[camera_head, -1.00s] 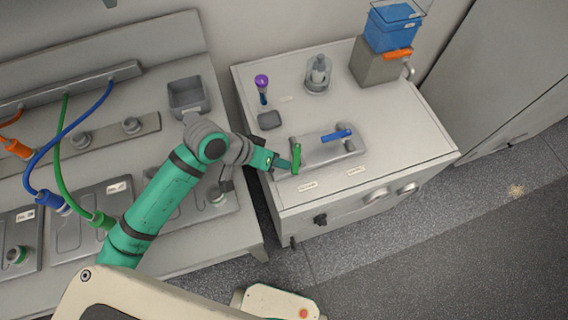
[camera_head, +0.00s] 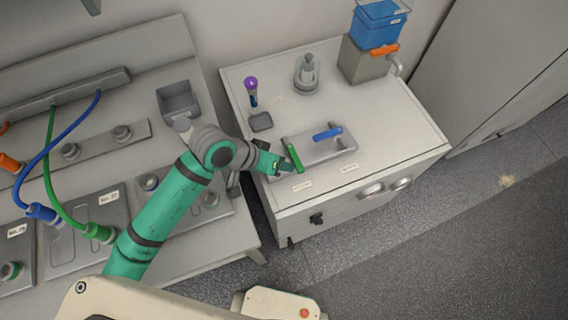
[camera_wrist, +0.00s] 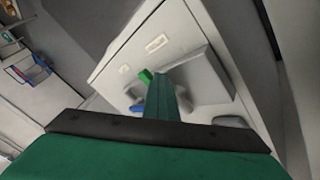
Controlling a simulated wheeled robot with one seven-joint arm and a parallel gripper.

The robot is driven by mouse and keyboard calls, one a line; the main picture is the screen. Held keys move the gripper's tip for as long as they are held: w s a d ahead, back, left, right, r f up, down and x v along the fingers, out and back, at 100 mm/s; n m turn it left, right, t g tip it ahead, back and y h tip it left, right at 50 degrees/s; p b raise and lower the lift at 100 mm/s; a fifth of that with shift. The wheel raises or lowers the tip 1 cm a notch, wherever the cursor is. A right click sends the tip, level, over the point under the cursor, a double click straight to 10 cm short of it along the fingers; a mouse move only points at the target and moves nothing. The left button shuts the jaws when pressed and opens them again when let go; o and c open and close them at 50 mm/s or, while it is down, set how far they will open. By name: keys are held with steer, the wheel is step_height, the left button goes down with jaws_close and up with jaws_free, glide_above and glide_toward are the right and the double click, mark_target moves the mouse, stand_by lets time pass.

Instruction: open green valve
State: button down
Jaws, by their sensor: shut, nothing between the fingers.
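The green valve (camera_head: 293,155) is a bar-shaped handle at the left end of a raised grey plate (camera_head: 318,151) on the cabinet top. It lies tilted, with its upper end to the left. My gripper (camera_head: 288,167) is shut and empty, with its tip at the left side of the green handle's lower end. It appears to touch the handle, but exact contact is unclear. In the wrist view, my gripper fingers (camera_wrist: 163,88) hide most of the green valve; one green end (camera_wrist: 146,76) shows. A blue handle (camera_head: 327,133) sits on the same plate, to the right.
The cabinet top (camera_head: 395,130) also bears a purple-capped tube (camera_head: 251,88), a small dark grey block (camera_head: 260,121), a glass-like vessel (camera_head: 306,75) and a grey box with a blue container (camera_head: 378,28). A bench with hoses (camera_head: 65,190) stands at left.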

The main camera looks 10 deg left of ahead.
steer(key=shift+s+d, duration=0.15)
steer(key=shift+d, duration=0.6)
steer(key=a, duration=0.1)
steer(key=s+a, duration=0.1)
steer(key=a, duration=0.1)
steer(key=s+a, duration=0.1)
steer(key=shift+a, duration=0.15)
steer(key=s+a+r, duration=0.2)
steer(key=s+r, duration=0.3)
steer(key=r, duration=0.3)
steer(key=shift+s, duration=0.35)
steer(key=shift+s, duration=0.1)
